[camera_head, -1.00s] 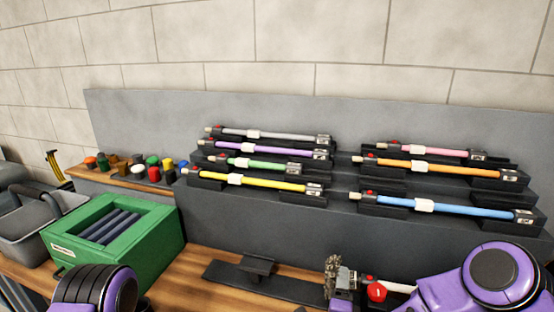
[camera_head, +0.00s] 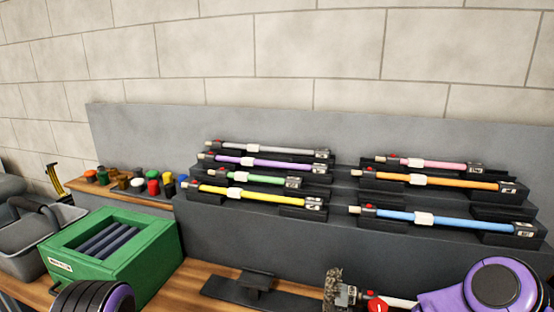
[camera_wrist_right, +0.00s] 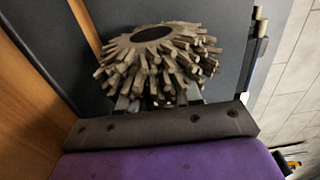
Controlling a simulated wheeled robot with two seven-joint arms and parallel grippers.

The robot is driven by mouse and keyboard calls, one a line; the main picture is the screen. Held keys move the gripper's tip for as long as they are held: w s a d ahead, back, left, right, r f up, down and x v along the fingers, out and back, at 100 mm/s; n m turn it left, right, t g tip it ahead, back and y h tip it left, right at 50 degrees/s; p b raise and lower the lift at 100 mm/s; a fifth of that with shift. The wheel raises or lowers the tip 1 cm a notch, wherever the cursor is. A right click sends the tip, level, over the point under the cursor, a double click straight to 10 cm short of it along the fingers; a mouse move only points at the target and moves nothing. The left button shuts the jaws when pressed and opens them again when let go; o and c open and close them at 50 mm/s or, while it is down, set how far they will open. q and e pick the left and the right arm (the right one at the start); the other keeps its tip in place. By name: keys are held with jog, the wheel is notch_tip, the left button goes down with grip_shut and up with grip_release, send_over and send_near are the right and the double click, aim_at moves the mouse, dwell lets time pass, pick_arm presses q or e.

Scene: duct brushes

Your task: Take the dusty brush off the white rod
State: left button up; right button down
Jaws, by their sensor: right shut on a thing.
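The dusty brush (camera_head: 333,288) is a grey-brown ring of bristles low in the head view. It also shows in the right wrist view (camera_wrist_right: 160,62), where its dark centre hole faces up. The white rod (camera_head: 402,303) lies to the brush's right, with a red knob (camera_head: 377,306) at its near end, partly cut off by the frame. My right gripper (camera_wrist_right: 160,103) is shut on the brush, its fingers mostly hidden under the bristles. I cannot tell whether the brush is still seated on the rod. My left gripper is out of view.
Several coloured rods, such as the blue one (camera_head: 450,219), rest on the stepped grey rack (camera_head: 240,226). A green box (camera_head: 150,268) with dark slats and a grey basket (camera_head: 25,235) stand left. A black stand (camera_head: 232,292) lies on the wooden bench near the brush.

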aim_at(327, 308)
jog(key=shift+w+a+f+b, duration=0.1)
jog(key=shift+a+f+b, duration=0.1)
jog(key=shift+a, duration=0.3)
jog(key=shift+w+a+f+b, duration=0.1)
jog(key=shift+a+f, duration=0.05)
jog(key=shift+a, duration=0.35)
jog(key=shift+w+a, duration=0.35)
jog(key=shift+a, duration=0.15)
jog(key=shift+w+a+r+b, duration=0.1)
jog(key=shift+a+b, duration=0.15)
jog(key=shift+a, duration=0.15)
jog(key=shift+w+a+r+b, duration=0.1)
jog(key=shift+a+b, duration=0.15)
jog(key=shift+a, duration=0.15)
notch_tip(327, 308, up, 8)
jog(key=a+p, duration=0.1)
jog(key=p, duration=0.4)
jog(key=shift+w+a, duration=0.15)
jog(key=shift+a, duration=0.05)
jog(key=shift+f, duration=0.1)
